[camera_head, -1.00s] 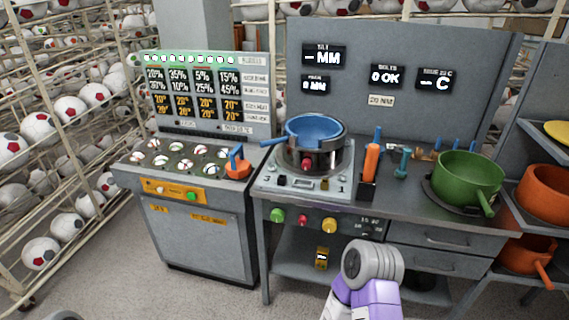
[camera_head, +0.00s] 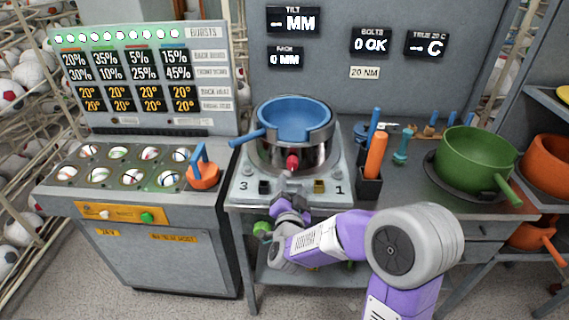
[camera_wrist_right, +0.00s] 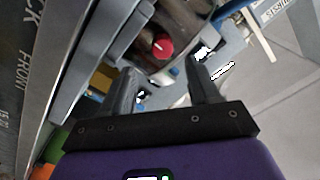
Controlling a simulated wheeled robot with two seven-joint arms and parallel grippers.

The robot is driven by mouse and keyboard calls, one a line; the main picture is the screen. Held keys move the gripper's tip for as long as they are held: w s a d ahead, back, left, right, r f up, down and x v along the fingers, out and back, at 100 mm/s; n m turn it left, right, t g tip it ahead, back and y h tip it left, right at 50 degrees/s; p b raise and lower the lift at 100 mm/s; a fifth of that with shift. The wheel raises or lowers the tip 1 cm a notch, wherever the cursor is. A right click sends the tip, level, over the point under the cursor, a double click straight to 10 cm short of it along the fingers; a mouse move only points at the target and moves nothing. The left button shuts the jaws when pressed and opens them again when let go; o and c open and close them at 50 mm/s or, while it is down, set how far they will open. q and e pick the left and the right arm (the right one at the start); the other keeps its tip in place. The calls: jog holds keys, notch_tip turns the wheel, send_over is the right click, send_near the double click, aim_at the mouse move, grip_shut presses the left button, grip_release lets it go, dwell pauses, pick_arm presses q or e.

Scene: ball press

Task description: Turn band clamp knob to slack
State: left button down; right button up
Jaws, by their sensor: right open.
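The band clamp knob is a small red knob (camera_head: 292,162) on the front of a shiny metal band (camera_head: 265,155). The band sits around a blue pan (camera_head: 292,118) on the bench fixture. My right gripper (camera_head: 288,203) is open, just below and in front of the knob in the head view, apart from it. In the right wrist view the knob (camera_wrist_right: 163,46) appears beyond the gap between the two open fingers (camera_wrist_right: 162,78), with nothing held. My left gripper is out of view.
An orange-handled tool stands in a black holder (camera_head: 369,187) right of the fixture. A green pot (camera_head: 468,165) is further right. An orange cup-like thing with a blue handle (camera_head: 203,175) is on the left machine. The fixture's front plate (camera_head: 325,197) lies close beside my gripper.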

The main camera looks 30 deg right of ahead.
aim_at(292, 167)
jog(key=x, duration=0.5)
jog(key=b+x, duration=0.1)
jog(key=x, duration=0.2)
jog(key=shift+w+r, duration=0.1)
jog(key=shift+r, duration=0.2)
jog(key=c, duration=1)
jog(key=shift+c, duration=0.2)
